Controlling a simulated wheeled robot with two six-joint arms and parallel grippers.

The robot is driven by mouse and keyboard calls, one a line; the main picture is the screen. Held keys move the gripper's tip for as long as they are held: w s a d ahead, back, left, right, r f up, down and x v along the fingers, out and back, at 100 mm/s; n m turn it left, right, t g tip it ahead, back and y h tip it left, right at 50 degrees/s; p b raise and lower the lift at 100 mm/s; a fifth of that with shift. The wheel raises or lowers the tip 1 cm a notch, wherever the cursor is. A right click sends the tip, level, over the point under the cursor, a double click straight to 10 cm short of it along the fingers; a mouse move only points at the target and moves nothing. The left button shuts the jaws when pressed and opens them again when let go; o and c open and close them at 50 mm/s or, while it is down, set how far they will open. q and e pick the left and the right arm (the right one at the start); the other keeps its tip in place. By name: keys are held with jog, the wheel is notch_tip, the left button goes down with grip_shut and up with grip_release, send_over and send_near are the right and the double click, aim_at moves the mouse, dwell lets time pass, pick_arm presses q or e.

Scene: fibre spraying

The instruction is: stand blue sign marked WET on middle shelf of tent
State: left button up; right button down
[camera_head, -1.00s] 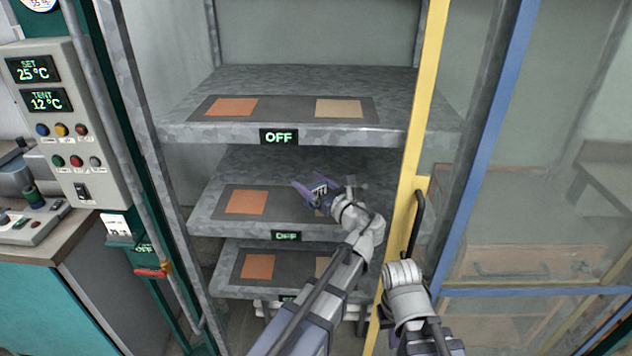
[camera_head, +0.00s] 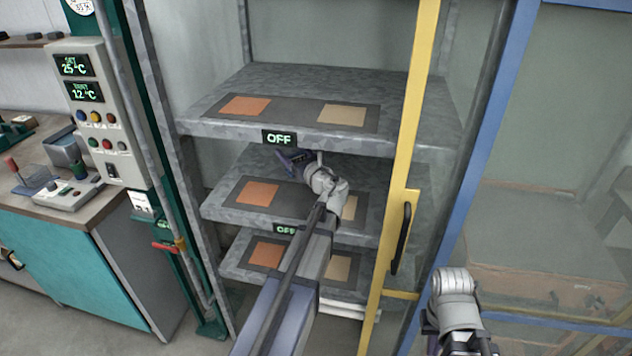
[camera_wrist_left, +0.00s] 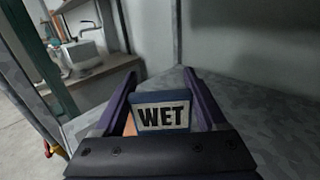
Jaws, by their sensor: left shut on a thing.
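The blue sign marked WET (camera_wrist_left: 162,115) sits between the fingers of my left gripper in the left wrist view, its lettering upright and facing the camera. My left gripper (camera_head: 291,158) is shut on the sign. In the head view it reaches over the middle shelf (camera_head: 222,205) of the tent, just below the front edge of the top shelf. That shelf partly hides it, and I cannot make out the sign there. Whether the sign touches the middle shelf is not clear. My right arm shows at the lower right, but its gripper is not in view.
The top shelf (camera_head: 215,128) hangs close above my left gripper. The middle shelf carries an orange patch (camera_head: 257,193) and a tan patch. A yellow door frame (camera_head: 412,110) with a black handle stands right of my left arm. A control box (camera_head: 100,110) is at left.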

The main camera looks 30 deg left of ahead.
pick_arm(q)
jog(key=shift+f+b, duration=5)
jog(key=shift+b, duration=0.05)
jog(key=shift+f, duration=0.1)
jog(key=shift+f, duration=0.15)
jog(key=o, duration=1.3)
jog(key=shift+r, duration=0.2)
jog(key=shift+s+d+r, duration=0.1)
jog(key=shift+d, duration=0.05)
jog(key=v, duration=1.1)
jog(key=shift+s+d, duration=0.2)
jog(key=shift+d, duration=0.1)
